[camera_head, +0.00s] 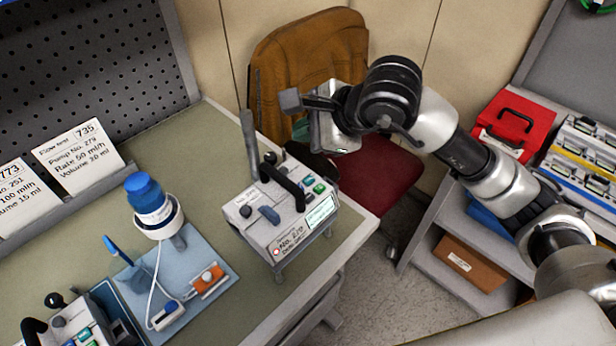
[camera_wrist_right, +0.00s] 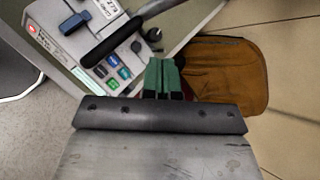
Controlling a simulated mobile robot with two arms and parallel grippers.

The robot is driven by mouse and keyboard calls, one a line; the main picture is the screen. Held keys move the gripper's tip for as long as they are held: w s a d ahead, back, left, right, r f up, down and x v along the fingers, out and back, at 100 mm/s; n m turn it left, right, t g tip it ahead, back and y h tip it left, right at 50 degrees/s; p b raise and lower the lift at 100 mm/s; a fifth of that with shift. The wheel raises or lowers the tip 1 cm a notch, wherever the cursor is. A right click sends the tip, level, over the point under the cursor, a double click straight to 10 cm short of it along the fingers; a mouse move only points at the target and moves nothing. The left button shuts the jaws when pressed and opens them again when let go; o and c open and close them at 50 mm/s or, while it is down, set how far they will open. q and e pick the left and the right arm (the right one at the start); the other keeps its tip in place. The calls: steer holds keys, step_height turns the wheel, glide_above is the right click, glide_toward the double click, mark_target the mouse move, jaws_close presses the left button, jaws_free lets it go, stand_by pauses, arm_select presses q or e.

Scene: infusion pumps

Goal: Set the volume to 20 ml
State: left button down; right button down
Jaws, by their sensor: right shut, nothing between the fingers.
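A white infusion pump (camera_head: 285,215) with "No. 279" on its front stands at the table's right edge. It has a black handle, green and blue buttons (camera_head: 312,190) and a small lit display (camera_head: 320,212), whose digits are too small to read. In the wrist view its buttons (camera_wrist_right: 113,67) show left of the fingers. My right gripper (camera_head: 301,129) is shut and empty, behind and above the pump, apart from it; its green fingertips also show in the wrist view (camera_wrist_right: 163,76). A card (camera_head: 78,158) reads Pump No. 279, rate 50 ml/h, volume 30 ml. My left gripper is out of view.
A blue-capped bottle (camera_head: 150,205) stands on a blue tray (camera_head: 205,255) with tubing and an orange clip. Another pump (camera_head: 70,328) is cut off at lower left. A chair (camera_head: 300,60) stands behind the table. A shelf unit with a red case (camera_head: 512,125) is at right.

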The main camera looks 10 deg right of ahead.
mark_target(308, 182)
steer(key=shift+w+d, duration=0.1)
steer(key=shift+d, duration=0.15)
steer(key=shift+f, duration=0.15)
step_height(308, 182, down, 8)
steer(key=b, duration=0.4)
steer(key=shift+b, duration=0.3)
steer(key=shift+f+b, duration=0.3)
steer(key=shift+b, duration=0.1)
stand_by(1.5)
steer(key=shift+f+b, duration=0.35)
steer(key=shift+b, duration=0.35)
